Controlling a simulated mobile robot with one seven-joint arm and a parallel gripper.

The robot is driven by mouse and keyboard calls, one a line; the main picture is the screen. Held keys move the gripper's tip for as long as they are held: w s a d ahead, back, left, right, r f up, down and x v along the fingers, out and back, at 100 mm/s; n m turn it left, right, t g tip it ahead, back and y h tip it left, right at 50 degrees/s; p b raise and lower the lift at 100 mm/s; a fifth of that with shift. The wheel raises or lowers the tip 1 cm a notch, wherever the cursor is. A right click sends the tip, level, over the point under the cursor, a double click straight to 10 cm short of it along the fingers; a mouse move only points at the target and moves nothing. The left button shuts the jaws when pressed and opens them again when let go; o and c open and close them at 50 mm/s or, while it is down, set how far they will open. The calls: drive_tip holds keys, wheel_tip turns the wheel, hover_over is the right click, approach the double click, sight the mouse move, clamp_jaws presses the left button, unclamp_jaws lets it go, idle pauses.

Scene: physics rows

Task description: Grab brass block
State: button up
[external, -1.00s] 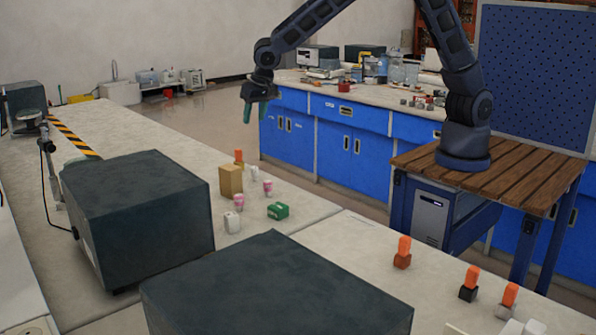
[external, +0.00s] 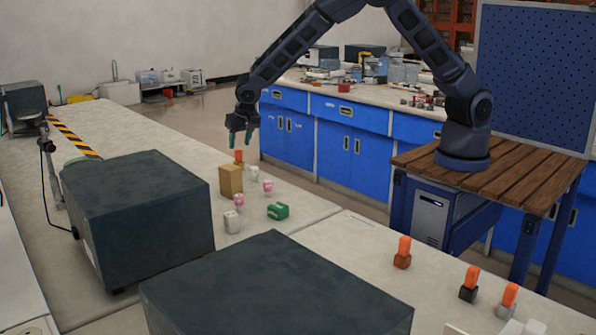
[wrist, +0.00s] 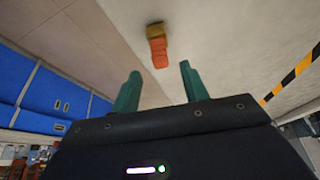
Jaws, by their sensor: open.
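A small brass-coloured block (wrist: 155,30) stands on the bench with an orange piece (wrist: 158,54) on it in the wrist view. In the external view the orange piece (external: 239,154) shows behind the tan box, and the block under it is small and partly hidden. My gripper (external: 239,140) is open and empty, pointing down just above the orange piece. In the wrist view the green fingers of my gripper (wrist: 162,76) are apart, and the block and orange piece lie ahead between their lines.
A tan box (external: 230,180), pink-and-white cups (external: 267,186), a white item (external: 232,222) and a green box (external: 278,211) stand close by. Large dark boxes (external: 140,210) fill the near bench. Several orange-topped blocks (external: 403,252) stand at right.

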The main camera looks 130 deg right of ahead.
sight(239, 150)
drive_tip(key=shift+x, duration=2.6)
drive_tip(key=shift+w+a, duration=0.1)
drive_tip(key=shift+a, duration=0.05)
clamp_jaws()
